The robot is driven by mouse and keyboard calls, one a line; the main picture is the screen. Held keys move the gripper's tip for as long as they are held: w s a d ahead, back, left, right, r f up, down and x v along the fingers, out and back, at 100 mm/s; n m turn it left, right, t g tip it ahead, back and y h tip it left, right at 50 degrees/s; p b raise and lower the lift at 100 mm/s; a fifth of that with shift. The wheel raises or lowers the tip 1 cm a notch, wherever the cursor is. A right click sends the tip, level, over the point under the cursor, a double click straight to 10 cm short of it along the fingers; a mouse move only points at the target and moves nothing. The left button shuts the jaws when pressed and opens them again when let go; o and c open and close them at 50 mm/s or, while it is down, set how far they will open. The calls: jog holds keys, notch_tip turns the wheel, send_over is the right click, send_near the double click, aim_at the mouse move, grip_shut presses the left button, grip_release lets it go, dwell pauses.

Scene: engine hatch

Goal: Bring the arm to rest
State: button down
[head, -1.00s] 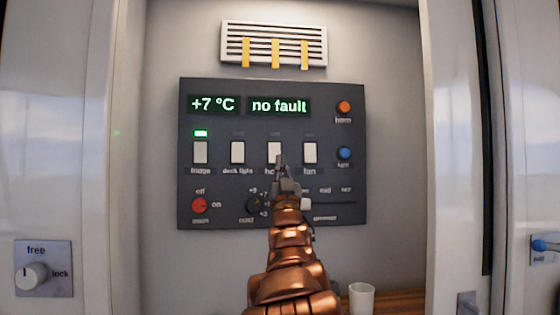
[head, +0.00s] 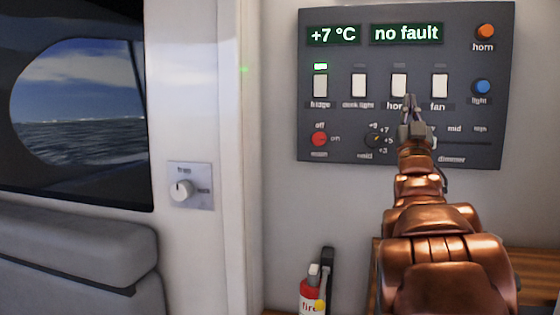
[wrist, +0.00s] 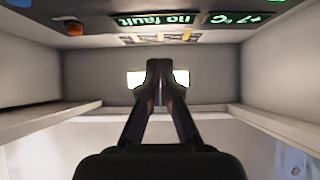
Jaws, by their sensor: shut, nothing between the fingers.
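My copper-coloured arm reaches up from the lower right in the head view. My gripper (head: 411,104) is at its end, in front of the dark control panel (head: 345,147), below the horn switch (head: 399,84). In the wrist view my gripper (wrist: 159,72) points away from the camera, its two fingers together with nothing between them. The panel's displays read "+7 °C" (head: 333,35) and "no fault" (head: 406,33). A green lamp (head: 320,67) is lit above the fridge switch (head: 320,86). I cannot tell whether the gripper touches the panel.
A fire extinguisher (head: 313,290) stands low beside my arm, left of a wooden shelf (head: 540,262). A free/lock knob (head: 182,190) sits on the white wall at left. A window (head: 75,100) and a grey seat (head: 75,250) are farther left.

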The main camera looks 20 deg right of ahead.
jog(key=w+a+f+g+y, duration=0.2)
jog(key=a+f, duration=0.1)
jog(key=f, duration=0.5)
jog(key=w+a+f+g+y, duration=0.2)
jog(key=w+f+g+y, duration=0.1)
jog(key=f, duration=0.4)
jog(key=w+a+f+g+y, duration=0.2)
jog(key=a+f, duration=0.1)
jog(key=f, duration=0.5)
jog(key=s+a+f+n+g+y, duration=0.1)
jog(key=s+a+f+g+y, duration=0.25)
jog(key=a+f, duration=0.45)
jog(key=s+a+f+n+g+y, duration=0.2)
jog(key=s+a+f+g+y, duration=0.15)
jog(key=a+f, duration=0.45)
jog(key=s+a+f+n+g+y, duration=0.2)
jog(key=s+a+f+g, duration=0.45)
jog(key=s+f, duration=0.7)
jog(key=s+a+f+n+g, duration=0.1)
jog(key=s+a+g, duration=0.15)
jog(key=s, duration=0.65)
jog(key=s+a+n+g, duration=0.15)
jog(key=s+a, duration=0.25)
jog(key=s, duration=0.6)
notch_tip(320, 180, up, 16)
jog(key=w+p, duration=0.1)
jog(key=p, duration=1.4)
jog(key=shift+w+y, duration=0.4)
jog(key=shift+f, duration=0.1)
